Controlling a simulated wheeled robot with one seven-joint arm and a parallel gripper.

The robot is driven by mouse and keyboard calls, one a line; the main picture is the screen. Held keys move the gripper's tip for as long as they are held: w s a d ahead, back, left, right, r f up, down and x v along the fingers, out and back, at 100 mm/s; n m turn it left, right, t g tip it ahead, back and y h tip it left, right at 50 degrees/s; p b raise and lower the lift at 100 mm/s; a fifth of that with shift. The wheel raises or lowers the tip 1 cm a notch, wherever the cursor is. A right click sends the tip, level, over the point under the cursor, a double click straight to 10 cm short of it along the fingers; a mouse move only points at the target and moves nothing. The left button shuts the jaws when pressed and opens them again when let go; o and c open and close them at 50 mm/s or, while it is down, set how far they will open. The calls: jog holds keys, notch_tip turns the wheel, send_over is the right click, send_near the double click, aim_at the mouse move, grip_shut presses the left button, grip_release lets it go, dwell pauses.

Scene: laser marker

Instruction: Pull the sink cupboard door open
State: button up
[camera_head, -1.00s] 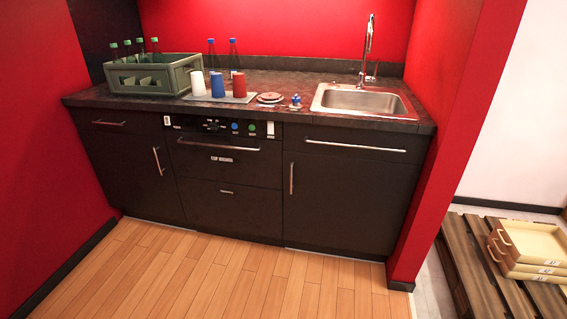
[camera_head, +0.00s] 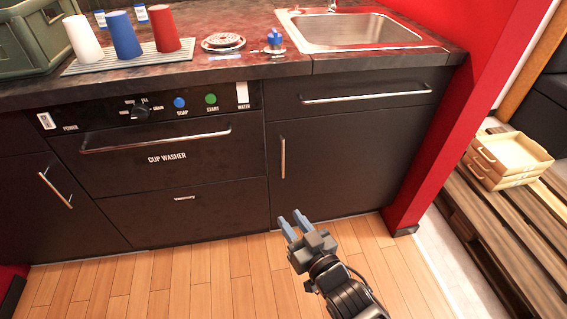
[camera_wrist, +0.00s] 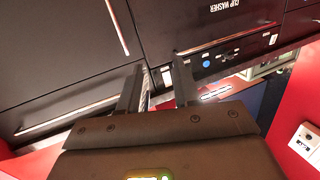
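The sink cupboard door (camera_head: 335,155) is a dark panel below the sink in the head view, and it is closed. Its upright metal bar handle (camera_head: 283,157) is near its left edge. My gripper (camera_head: 291,218) is low in front of the door, below the handle in the picture and apart from it. Its two fingers are spread with nothing between them. In the wrist view, which looks upside down, the door (camera_wrist: 60,55) is at upper left and its handle (camera_wrist: 117,27) is above the open fingers (camera_wrist: 157,75).
A drawer with a long handle (camera_head: 367,93) is above the door. The cup washer (camera_head: 165,175) with its own handle is to the left. A red wall (camera_head: 425,150) stands close on the right, with trays (camera_head: 508,158) on pallets beyond. The wooden floor ahead is clear.

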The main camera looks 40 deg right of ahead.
jog(key=w+d+f+h+b, duration=0.1)
jog(key=w+d+f+b, duration=0.15)
jog(key=w+d, duration=0.45)
jog(key=h+b, duration=0.1)
jog(key=b, duration=0.4)
send_over(283, 172)
jog(key=shift+w+d+f+m, duration=0.2)
jog(key=shift+w+f+m, duration=0.05)
jog(key=shift+m, duration=0.05)
grip_shut()
